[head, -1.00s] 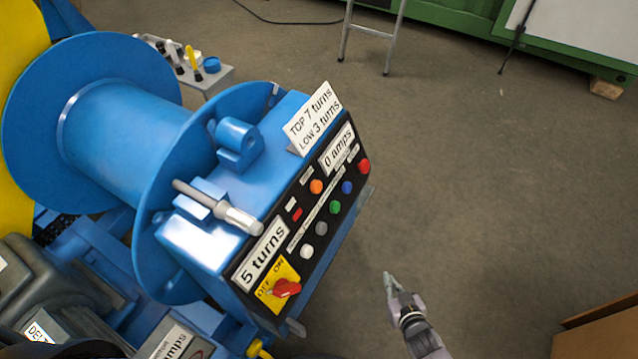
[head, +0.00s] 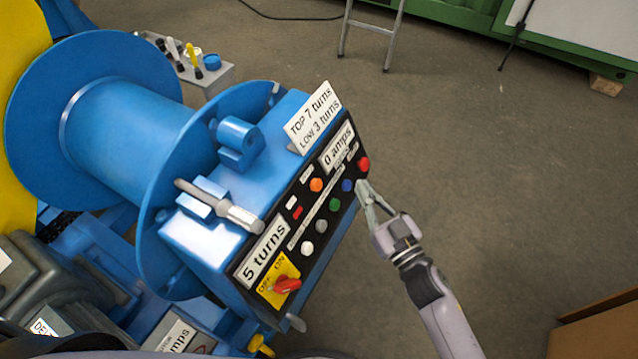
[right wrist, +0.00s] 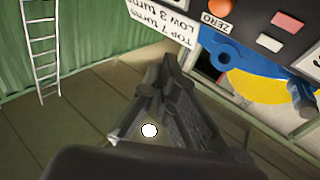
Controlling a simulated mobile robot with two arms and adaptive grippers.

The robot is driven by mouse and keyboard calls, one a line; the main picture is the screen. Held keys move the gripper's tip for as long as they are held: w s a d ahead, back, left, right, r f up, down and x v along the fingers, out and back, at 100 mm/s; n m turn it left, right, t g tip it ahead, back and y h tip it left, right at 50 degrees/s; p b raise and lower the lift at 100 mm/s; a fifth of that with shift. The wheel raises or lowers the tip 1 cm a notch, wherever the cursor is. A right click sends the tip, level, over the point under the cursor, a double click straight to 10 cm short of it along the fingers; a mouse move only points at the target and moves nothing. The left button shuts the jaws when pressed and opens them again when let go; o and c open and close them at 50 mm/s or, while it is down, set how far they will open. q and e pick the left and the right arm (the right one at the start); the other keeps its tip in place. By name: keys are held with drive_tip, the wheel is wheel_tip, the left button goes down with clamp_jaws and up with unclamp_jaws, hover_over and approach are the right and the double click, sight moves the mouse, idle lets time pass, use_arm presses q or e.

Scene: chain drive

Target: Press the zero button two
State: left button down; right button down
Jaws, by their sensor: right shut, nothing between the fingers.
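The control panel (head: 330,212) is the black sloping face of a blue machine. An orange round button (head: 316,185) sits near its upper part beside a small white label. In the right wrist view this orange button (right wrist: 220,6) is at the top edge, next to a label reading ZERO (right wrist: 216,22). My right gripper (head: 362,186) is shut and empty, its tips just right of the blue button (head: 347,186) and below the red button (head: 363,164); I cannot tell whether it touches the panel edge. In the wrist view its fingers (right wrist: 155,95) point upward. My left gripper is not in view.
The panel display reads 5 turns (head: 264,252) and another 0 amps (head: 338,147). A sign (head: 314,118) stands above the panel. Green (head: 335,205), grey (head: 321,226) and white (head: 307,248) buttons lie below the blue one, with a red switch (head: 287,285).

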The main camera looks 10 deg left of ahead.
sight(316, 185)
drive_tip(key=w+a+f+b, duration=0.3)
drive_tip(key=a+f+b, duration=0.1)
drive_tip(key=a, duration=0.3)
drive_tip(key=shift+a+b, duration=0.15)
drive_tip(key=shift+b, duration=0.45)
drive_tip(key=shift+w+a+f, duration=0.1)
idle(1.1)
drive_tip(key=shift+w+a+f, duration=0.1)
drive_tip(key=shift+a, duration=0.1)
